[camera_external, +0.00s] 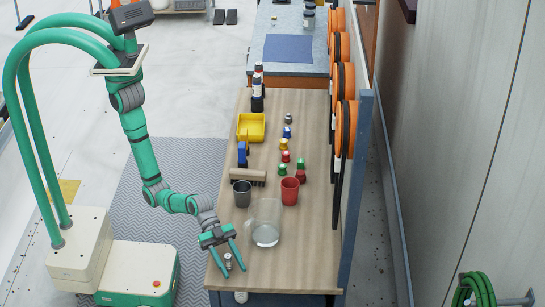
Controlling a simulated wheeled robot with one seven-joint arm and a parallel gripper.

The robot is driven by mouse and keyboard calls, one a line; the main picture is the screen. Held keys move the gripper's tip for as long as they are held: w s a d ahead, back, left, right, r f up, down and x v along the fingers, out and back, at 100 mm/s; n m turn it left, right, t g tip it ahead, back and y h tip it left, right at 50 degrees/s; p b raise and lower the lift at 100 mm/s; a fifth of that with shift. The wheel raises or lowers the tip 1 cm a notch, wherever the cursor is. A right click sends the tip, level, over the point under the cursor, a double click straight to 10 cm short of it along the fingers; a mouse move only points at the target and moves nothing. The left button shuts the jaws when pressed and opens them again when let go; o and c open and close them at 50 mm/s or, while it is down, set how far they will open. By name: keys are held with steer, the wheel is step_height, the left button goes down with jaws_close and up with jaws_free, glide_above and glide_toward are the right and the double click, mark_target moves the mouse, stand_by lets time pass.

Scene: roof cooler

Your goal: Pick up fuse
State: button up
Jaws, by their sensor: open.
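A small silver-grey cylinder that looks like the fuse (228,261) stands near the front left corner of the wooden bench. My gripper (234,271) is open and points down at it, with one green finger on either side in this view. Whether the fingers touch it cannot be told at this size. Its lower part is hard to make out between the fingers.
A clear jug (265,224) stands right of my gripper on the wooden bench (310,255). A dark cup (242,194), a red cup (290,191), a brush (247,177), several small coloured pieces and a yellow bin (251,127) are farther back. A panel with orange reels (347,128) borders the right.

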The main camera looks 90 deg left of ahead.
steer(key=shift+w+d+f, duration=0.15)
steer(key=shift+w+d, duration=0.1)
steer(key=shift+d, duration=0.1)
jaws_close()
